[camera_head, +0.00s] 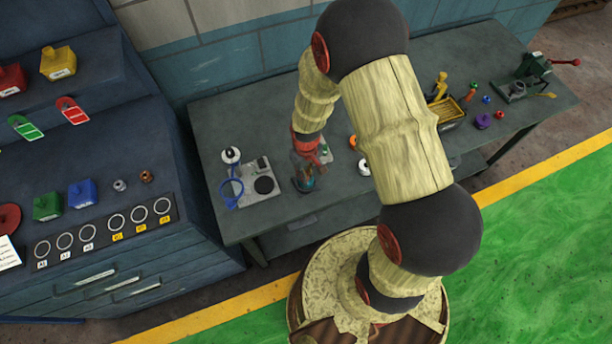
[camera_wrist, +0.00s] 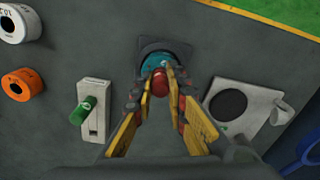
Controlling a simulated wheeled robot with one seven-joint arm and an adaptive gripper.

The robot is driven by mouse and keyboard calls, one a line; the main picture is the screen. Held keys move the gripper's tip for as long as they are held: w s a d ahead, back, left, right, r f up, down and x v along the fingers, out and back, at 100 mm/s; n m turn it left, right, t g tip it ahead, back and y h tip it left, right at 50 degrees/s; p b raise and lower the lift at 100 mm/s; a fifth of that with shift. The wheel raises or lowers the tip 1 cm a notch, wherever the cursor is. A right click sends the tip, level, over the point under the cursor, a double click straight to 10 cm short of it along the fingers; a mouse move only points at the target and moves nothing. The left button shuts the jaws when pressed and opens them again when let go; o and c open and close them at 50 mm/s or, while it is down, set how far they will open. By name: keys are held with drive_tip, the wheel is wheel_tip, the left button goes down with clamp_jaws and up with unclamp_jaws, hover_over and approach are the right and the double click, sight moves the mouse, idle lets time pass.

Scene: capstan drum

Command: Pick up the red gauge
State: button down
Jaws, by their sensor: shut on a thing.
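My gripper (camera_wrist: 160,88) has its yellow-and-dark fingers drawn together at the tips, shut on a small rounded red piece, which looks like the red gauge (camera_wrist: 160,82). Only its end shows between the fingertips; the rest of its shape is hidden. Just beyond it, a teal part (camera_wrist: 155,62) sits in a dark holder (camera_wrist: 168,46) on the grey bench. I cannot tell whether the red piece touches the teal part. In the head view my gripper (camera_head: 304,180) is low over the left half of the bench, and the red piece cannot be made out.
A green-handled item in a pale stand (camera_wrist: 92,112) and an orange ring (camera_wrist: 22,84) lie left of my gripper. A grey plate with a black disc (camera_wrist: 228,104) lies right. A blue console (camera_head: 85,140) stands left of the bench (camera_head: 235,120).

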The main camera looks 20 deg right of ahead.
drive_tip(key=shift+r, duration=0.1)
drive_tip(key=shift+r, duration=0.55)
drive_tip(key=s+r, duration=1.1)
drive_tip(key=s, duration=0.3)
drive_tip(key=shift+r, duration=0.35)
